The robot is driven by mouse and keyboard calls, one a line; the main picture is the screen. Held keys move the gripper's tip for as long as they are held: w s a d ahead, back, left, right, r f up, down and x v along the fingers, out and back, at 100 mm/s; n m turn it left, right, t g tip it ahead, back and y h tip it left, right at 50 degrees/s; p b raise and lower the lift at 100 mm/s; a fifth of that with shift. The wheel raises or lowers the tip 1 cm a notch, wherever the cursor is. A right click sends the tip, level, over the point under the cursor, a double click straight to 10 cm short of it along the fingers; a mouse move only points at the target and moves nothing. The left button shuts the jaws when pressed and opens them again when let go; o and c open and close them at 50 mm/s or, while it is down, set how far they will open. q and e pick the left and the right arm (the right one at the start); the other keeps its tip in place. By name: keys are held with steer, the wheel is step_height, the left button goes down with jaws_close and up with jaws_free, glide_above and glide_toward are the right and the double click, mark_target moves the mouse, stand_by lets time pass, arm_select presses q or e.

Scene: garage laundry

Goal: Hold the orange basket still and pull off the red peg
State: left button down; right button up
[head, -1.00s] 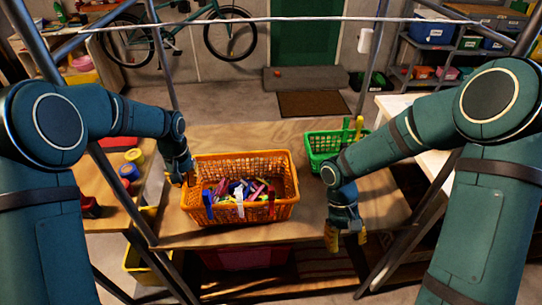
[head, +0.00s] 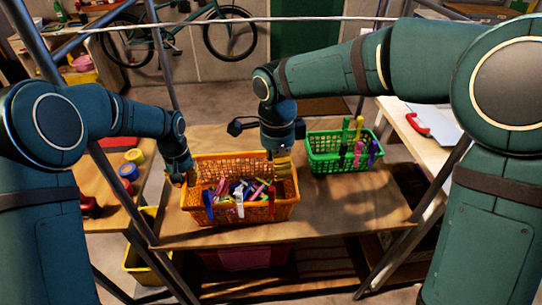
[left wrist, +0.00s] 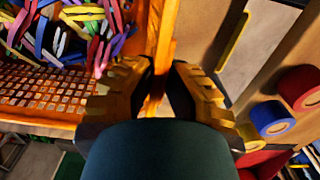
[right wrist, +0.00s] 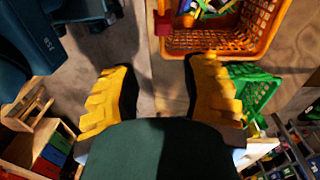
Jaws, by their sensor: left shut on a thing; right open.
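The orange basket (head: 222,211) stands on the wooden table in the head view, with loose coloured pegs inside and several clipped to its front rim. A small red peg (head: 271,193) shows at the right part of that front rim; in the right wrist view a red piece (right wrist: 163,24) sits at the basket's corner. My left gripper (head: 184,178) is shut on the basket's left rim, which shows between its fingers (left wrist: 158,88) in the left wrist view. My right gripper (head: 281,165) is open and empty, at the basket's back right; its spread fingers (right wrist: 163,72) show in the right wrist view.
A green basket (head: 322,153) with several pegs on its rim stands close to the right of the orange one. Coloured rolls (head: 129,171) lie on the left bench. Frame poles rise on both sides. The table's front right is clear.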

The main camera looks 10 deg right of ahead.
mark_target(271, 188)
arm_select(q)
steer(key=shift+f, duration=0.1)
arm_select(e)
steer(key=shift+w+a+r+m, duration=0.1)
steer(key=shift+a+r+m, duration=0.6)
steer(key=shift+a+r, duration=0.05)
steer(key=shift+f, duration=5.4)
steer(key=shift+c, duration=0.3)
jaws_close()
steer(key=shift+r, duration=4.25)
